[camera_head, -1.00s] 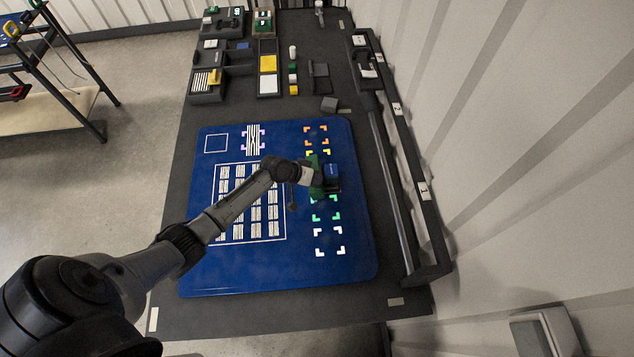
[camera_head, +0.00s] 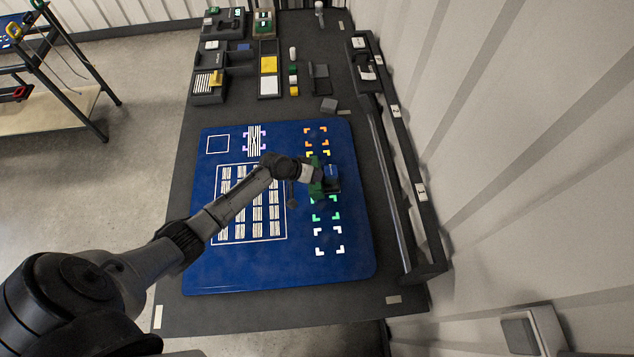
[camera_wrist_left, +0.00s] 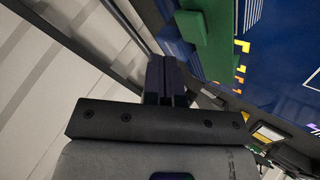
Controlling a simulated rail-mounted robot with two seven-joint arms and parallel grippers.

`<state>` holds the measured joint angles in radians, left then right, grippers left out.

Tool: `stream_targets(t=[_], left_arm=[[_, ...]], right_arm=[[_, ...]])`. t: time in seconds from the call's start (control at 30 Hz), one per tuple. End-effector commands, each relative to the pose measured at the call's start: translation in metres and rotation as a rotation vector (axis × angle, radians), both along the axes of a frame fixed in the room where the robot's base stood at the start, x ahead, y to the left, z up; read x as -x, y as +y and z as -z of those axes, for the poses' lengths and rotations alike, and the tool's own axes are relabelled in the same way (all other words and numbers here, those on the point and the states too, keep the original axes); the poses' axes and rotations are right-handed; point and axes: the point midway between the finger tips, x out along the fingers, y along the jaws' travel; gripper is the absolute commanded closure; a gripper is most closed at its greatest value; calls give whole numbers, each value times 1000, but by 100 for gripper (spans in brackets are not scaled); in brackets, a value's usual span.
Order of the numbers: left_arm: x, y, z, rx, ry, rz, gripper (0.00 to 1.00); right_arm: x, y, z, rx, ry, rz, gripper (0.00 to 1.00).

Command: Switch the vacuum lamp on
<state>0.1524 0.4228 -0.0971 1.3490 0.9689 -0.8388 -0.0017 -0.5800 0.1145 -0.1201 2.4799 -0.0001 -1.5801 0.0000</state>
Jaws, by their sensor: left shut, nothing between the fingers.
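I cannot make out for certain which thing is the vacuum lamp or its switch. My left gripper shows in the left wrist view (camera_wrist_left: 166,78) with its dark fingers together and nothing between them. In the head view my left arm reaches over the blue mat (camera_head: 205,270) to the right-hand column of corner marks. A green block-like thing (camera_wrist_left: 208,35) and a blue one (camera_wrist_left: 176,42) are close beyond the fingertips in the left wrist view. Whether the fingers touch them I cannot tell. My right gripper is not in view.
A rail with numbered labels (camera_head: 394,111) runs along the right side of the dark table. Trays with yellow and white pieces (camera_head: 268,64) stand at the back. A pale box (camera_head: 533,331) is at the lower right. The mat's front is clear.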

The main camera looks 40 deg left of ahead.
Motion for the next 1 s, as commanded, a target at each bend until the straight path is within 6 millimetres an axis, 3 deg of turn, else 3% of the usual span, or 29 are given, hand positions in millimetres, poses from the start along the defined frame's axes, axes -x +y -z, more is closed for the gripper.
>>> stream_targets(t=[0.5,1.0], left_arm=[[0,0,-51,-1,0,1,100],[0,0,-52,0,0,0,100]], right_arm=[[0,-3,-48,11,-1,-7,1],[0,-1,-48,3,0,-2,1]])
